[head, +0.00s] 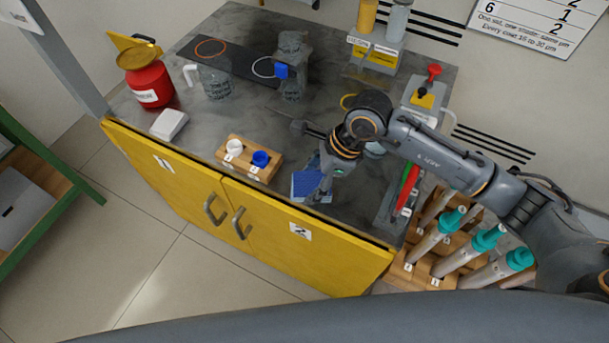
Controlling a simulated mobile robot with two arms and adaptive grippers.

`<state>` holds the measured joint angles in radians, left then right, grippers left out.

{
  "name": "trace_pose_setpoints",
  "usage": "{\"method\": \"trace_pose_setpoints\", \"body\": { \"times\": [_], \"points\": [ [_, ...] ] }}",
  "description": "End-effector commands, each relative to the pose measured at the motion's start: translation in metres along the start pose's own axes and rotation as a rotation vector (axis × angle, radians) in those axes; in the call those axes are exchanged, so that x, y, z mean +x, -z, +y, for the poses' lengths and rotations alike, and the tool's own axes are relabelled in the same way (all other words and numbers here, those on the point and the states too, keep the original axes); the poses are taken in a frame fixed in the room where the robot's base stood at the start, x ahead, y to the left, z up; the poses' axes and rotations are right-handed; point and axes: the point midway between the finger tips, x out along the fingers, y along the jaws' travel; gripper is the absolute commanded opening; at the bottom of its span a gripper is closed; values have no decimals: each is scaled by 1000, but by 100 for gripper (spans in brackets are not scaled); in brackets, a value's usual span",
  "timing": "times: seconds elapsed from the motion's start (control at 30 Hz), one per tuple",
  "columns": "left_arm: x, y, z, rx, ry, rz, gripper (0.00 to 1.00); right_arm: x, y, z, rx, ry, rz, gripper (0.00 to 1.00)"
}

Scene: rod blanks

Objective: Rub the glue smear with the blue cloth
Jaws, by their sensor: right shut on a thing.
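The blue cloth (309,186) is at the front part of the grey bench top, right of the small wooden block. My right gripper (322,193) points down at the cloth and is shut on it. I cannot tell whether the cloth is pressed on the bench or held just above it. I cannot make out the glue smear; the cloth, gripper and arm cover part of the bench there. My left gripper is not in view.
A wooden block (249,159) with a white and a blue cup stands left of the cloth. Red and green pens (406,190) lie to the right. A wooden rack (437,252) with teal-capped rods stands at the right. A red container (150,84) is far left.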

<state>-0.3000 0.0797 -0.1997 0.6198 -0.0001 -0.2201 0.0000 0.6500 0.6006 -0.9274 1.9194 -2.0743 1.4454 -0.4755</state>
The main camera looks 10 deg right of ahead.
Motion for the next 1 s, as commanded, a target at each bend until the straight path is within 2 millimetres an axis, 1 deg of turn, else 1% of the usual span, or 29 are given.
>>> {"method": "trace_pose_setpoints", "body": {
  "times": [0.03, 0.2, 0.47, 0.8, 1.0],
  "points": [
    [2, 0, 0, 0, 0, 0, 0, 3, 8, 4, 4, -6, 6, 29],
    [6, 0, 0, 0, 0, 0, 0, -1, 20, 11, 4, -7, 8, 29],
    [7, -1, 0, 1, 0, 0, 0, -4, 29, 16, 4, -10, 13, 29],
    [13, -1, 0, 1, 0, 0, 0, -14, 53, 30, 5, -11, 17, 29],
    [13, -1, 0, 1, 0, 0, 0, -18, 57, 33, 5, -12, 15, 29]
  ]
}}
